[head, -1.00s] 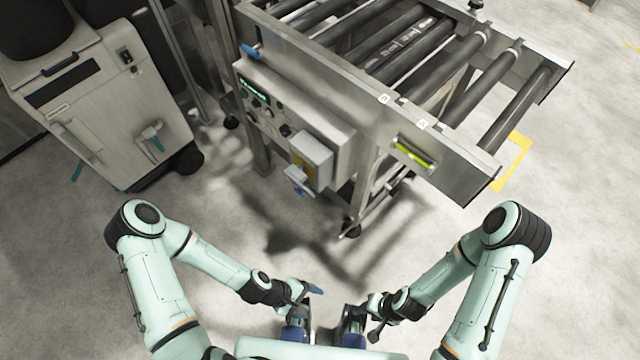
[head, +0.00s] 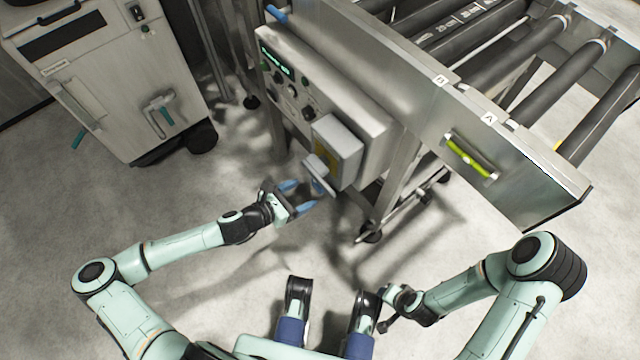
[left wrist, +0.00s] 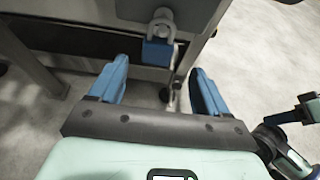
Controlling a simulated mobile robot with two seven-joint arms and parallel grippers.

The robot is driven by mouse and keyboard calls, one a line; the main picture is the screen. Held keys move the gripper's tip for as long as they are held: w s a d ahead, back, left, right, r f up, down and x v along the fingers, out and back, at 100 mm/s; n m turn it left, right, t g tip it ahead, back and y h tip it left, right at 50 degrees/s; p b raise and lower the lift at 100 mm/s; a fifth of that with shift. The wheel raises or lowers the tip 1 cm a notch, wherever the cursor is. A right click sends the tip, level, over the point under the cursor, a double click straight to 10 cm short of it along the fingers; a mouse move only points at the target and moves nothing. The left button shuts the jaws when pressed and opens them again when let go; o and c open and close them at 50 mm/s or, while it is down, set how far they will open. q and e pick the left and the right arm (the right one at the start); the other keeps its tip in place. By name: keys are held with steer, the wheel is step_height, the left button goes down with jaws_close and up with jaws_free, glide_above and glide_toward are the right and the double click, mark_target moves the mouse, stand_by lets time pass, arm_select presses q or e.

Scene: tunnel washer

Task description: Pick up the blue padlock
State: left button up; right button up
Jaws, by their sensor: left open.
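The blue padlock (left wrist: 158,50) hangs by its grey shackle from the underside of a grey switch box, in the left wrist view. My left gripper (left wrist: 159,80) is open and empty, its two blue fingers spread below the padlock on either side, apart from it. In the head view my left gripper (head: 304,196) is just below and left of the box's lower plate. The padlock is hard to pick out there among the blue fingers. My right gripper (head: 383,322) is low in the head view, far from the padlock, and its jaws cannot be made out.
The switch box (head: 339,150) is fixed to a control panel (head: 290,85) on the roller conveyor's (head: 520,165) side. A conveyor leg stands right of the box. A grey wheeled machine (head: 110,85) stands at the upper left. The floor between is clear.

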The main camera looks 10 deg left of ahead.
mark_target(315, 186)
arm_select(q)
steer(key=shift+b+x, duration=0.3)
steer(key=shift+x, duration=0.9)
steer(key=b+x, duration=0.1)
steer(key=x, duration=0.2)
steer(key=shift+w+f+b, duration=0.25)
steer(key=shift+w+b, duration=0.05)
steer(key=shift+b, duration=0.1)
steer(key=shift+w+d+f, duration=0.1)
steer(key=shift+w+d, duration=0.2)
steer(key=shift+w, duration=0.05)
arm_select(e)
steer(key=shift+t, duration=0.3)
steer(key=f, duration=0.1)
steer(key=w+d+f, duration=0.2)
steer(key=shift+f, duration=0.25)
arm_select(q)
steer(key=c, duration=1.1)
